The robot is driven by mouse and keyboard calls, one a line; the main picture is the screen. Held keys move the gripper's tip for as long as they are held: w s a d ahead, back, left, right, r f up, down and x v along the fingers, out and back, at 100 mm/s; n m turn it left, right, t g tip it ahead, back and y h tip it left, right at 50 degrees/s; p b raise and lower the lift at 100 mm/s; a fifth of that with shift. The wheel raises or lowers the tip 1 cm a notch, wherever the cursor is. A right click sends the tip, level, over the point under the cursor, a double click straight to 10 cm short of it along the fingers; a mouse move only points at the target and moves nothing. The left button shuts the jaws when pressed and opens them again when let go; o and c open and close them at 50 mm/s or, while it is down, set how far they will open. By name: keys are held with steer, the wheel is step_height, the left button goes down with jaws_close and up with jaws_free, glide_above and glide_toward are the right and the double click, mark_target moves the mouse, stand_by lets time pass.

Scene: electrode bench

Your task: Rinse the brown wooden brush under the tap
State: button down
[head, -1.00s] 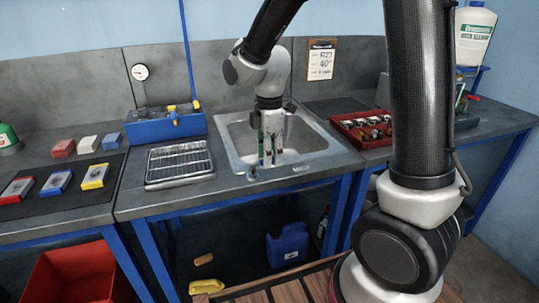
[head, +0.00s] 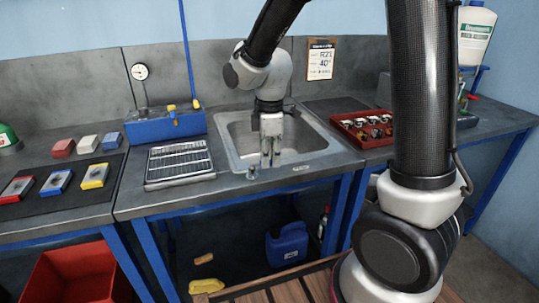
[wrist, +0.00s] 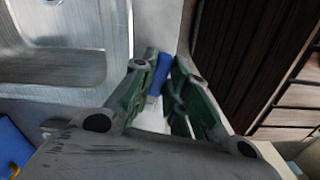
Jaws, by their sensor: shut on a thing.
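My gripper (head: 270,163) points down over the front part of the steel sink (head: 233,155). In the wrist view its green fingers (wrist: 164,85) are close together around something mostly hidden by them. A blue piece (wrist: 160,72) and a pale patch show between the fingers; I cannot tell whether either is held or lies behind. No brown wooden brush can be made out in either view. A small metal fitting (head: 252,173) stands at the sink's front left rim; I cannot tell if it is the tap.
A wire rack (head: 179,183) lies left of the sink, with a blue box (head: 165,127) behind it. A red tray of small parts (head: 347,136) lies right. Colored blocks lie on the left bench. A blue canister (head: 287,244) and red bin (head: 85,275) stand below.

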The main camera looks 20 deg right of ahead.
steer(key=shift+s+m, duration=0.25)
steer(key=shift+m, duration=0.25)
steer(key=c, duration=1.4)
jaws_free()
step_height(320, 180, up, 12)
